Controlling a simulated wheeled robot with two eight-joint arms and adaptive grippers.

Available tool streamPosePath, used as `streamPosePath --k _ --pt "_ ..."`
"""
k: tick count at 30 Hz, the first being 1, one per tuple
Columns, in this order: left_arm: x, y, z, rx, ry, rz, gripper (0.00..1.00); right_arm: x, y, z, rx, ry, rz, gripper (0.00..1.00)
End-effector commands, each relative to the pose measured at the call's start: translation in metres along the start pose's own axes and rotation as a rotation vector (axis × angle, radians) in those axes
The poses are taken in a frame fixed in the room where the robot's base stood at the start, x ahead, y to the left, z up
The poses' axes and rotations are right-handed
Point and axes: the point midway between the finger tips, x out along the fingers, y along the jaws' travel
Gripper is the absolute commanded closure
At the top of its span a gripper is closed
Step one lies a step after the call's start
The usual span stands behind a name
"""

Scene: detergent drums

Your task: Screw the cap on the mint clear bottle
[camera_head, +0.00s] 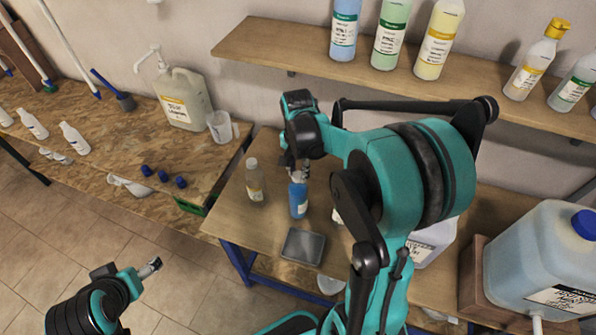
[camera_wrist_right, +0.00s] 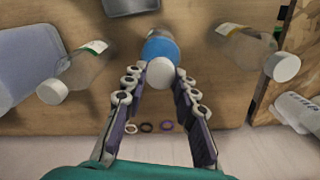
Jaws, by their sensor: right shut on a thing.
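A blue bottle (camera_head: 298,200) stands upright on the workbench. My right gripper (camera_head: 299,172) is above it, pointing down. In the right wrist view the fingertips close from both sides on a round white cap (camera_wrist_right: 161,72) at the top of the blue bottle (camera_wrist_right: 159,46). Whether the cap is seated on the neck cannot be told. A clear bottle (camera_head: 255,182) stands left of it. A bottle with a green-edged label (camera_wrist_right: 84,68) is on the other side, mostly hidden in the head view by my arm. No label names the mint clear bottle legibly. My left gripper (camera_head: 150,268) is empty, away from the bench.
A dark tray (camera_head: 302,246) lies in front of the blue bottle. A large jug (camera_head: 432,240) stands to the right, partly behind my arm. Several bottles stand on the wall shelf (camera_head: 290,55). Blue caps (camera_head: 163,176) lie on the left table near a pump canister (camera_head: 185,97).

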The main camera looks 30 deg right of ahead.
Motion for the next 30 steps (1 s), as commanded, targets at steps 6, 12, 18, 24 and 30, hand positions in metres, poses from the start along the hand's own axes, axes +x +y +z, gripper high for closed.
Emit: streamPosePath --k 6,12,18,24,30 --pt "0.0007 0.0000 0.0005 0.000 0.000 0.000 0.24 0.0005 0.0002 0.0003 0.112 -0.001 0.000 1.00" --pt "0.0007 0.0000 0.0005 0.000 0.000 0.000 0.24 0.0005 0.0002 0.0003 0.115 -0.001 0.000 1.00" --pt "0.0022 0.0000 0.0016 0.000 0.000 0.000 0.24 0.0011 0.0006 0.0004 0.350 -0.003 0.000 1.00" --pt "0.0030 0.0000 0.0021 0.000 0.000 0.000 0.24 0.0010 0.0010 0.0005 0.584 -0.005 0.000 1.00" --pt "0.0029 0.0000 0.0020 0.000 0.000 0.000 0.24 0.0008 0.0010 0.0005 0.610 -0.005 0.000 1.00"
